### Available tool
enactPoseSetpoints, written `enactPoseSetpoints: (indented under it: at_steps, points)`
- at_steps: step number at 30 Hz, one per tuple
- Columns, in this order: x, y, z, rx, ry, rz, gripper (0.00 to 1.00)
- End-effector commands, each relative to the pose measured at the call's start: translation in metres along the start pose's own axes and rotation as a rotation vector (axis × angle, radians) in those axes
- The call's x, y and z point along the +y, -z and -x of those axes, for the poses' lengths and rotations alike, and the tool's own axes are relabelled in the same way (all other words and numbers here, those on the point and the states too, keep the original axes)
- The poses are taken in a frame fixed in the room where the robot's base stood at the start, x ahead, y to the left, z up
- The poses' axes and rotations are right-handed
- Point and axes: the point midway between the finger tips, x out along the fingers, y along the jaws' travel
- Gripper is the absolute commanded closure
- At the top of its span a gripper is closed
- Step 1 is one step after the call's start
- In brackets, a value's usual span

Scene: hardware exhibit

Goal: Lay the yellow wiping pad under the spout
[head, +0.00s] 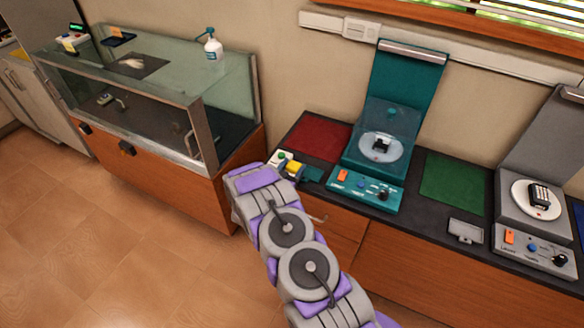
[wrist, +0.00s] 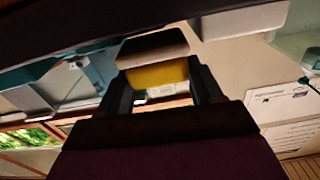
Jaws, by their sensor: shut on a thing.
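The yellow wiping pad (wrist: 157,76) sits between the two dark fingers of my gripper (wrist: 160,84) in the wrist view, and my gripper is shut on it. In the head view a small yellow patch (head: 295,168) shows just past the end of my arm, near the left end of the dark counter; most of my gripper is hidden there by the arm. A white pump bottle (head: 213,49) with a spout and a blue label stands on top of the glass case (head: 180,72), well up and left of my gripper. No second yellow pad is clear.
A dark mat (head: 138,66) with a pale heap lies on the case top. A teal machine (head: 370,185) with an open lid and a grey machine (head: 535,245) stand on the counter (head: 430,215). A red mat (head: 318,136) and a green mat (head: 452,178) lie there.

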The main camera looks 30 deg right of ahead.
Motion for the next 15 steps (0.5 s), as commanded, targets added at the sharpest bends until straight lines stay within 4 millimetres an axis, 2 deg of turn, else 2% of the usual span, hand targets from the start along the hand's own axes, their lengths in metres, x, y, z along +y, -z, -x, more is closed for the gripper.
enactPoseSetpoints:
  at_steps: [6,7,15]
  points:
    - [0.0004,-0.0061,0.0,0.0,0.0,0.0,0.8]
    - [0.0003,-0.0059,0.0,0.0,0.0,0.0,0.33]
    - [0.0002,-0.0055,0.0001,0.0,0.0,0.0,0.1]
